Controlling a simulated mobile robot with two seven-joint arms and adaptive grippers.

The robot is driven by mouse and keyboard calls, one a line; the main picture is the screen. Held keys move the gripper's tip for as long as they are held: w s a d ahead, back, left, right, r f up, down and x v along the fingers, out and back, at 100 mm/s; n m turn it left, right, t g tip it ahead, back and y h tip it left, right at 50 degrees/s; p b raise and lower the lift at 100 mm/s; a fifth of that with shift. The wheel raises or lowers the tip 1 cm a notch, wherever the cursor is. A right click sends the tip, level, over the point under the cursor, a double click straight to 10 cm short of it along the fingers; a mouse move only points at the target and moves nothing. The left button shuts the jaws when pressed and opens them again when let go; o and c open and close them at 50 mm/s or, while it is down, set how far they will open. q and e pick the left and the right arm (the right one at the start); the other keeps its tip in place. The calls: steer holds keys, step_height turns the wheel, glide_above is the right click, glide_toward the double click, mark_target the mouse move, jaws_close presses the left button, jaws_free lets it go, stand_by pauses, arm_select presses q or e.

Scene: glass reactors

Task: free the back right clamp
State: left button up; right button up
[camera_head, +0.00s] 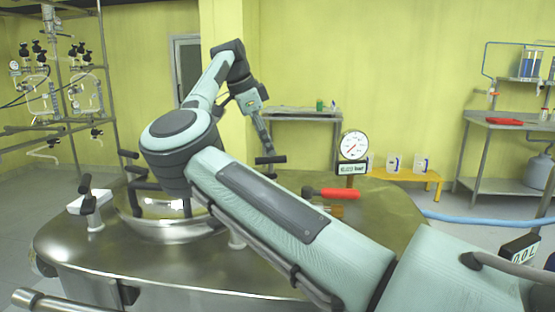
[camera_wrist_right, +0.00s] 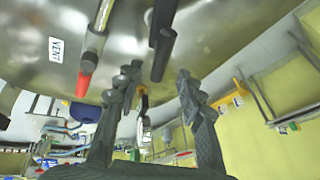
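The back right clamp has a black T-handle (camera_head: 270,160) on the far side of the steel reactor lid (camera_head: 340,265). My right arm reaches across the lid, and its gripper (camera_head: 266,143) points down just above that handle. In the right wrist view my right gripper (camera_wrist_right: 157,73) has its fingers spread with nothing between them. A black handle (camera_wrist_right: 161,45), apparently the same clamp's, lies just beyond the fingertips in that view. I cannot tell whether they touch. The clamp's lower part is hidden behind my arm. My left gripper is not in view.
A red-handled valve (camera_head: 332,193) and a pressure gauge (camera_head: 354,146) stand right of the clamp. A side table (camera_head: 290,114) stands behind.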

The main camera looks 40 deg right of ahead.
mark_target(273, 159)
steer(key=x, duration=0.5)
steer(key=shift+d+f, duration=0.15)
steer(key=shift+f, duration=0.3)
steer(key=c, duration=0.8)
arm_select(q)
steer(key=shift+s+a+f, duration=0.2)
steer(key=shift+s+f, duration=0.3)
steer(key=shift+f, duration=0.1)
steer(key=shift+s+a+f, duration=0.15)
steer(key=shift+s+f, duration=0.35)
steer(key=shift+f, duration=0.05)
arm_select(e)
steer(key=shift+d, duration=0.1)
jaws_close()
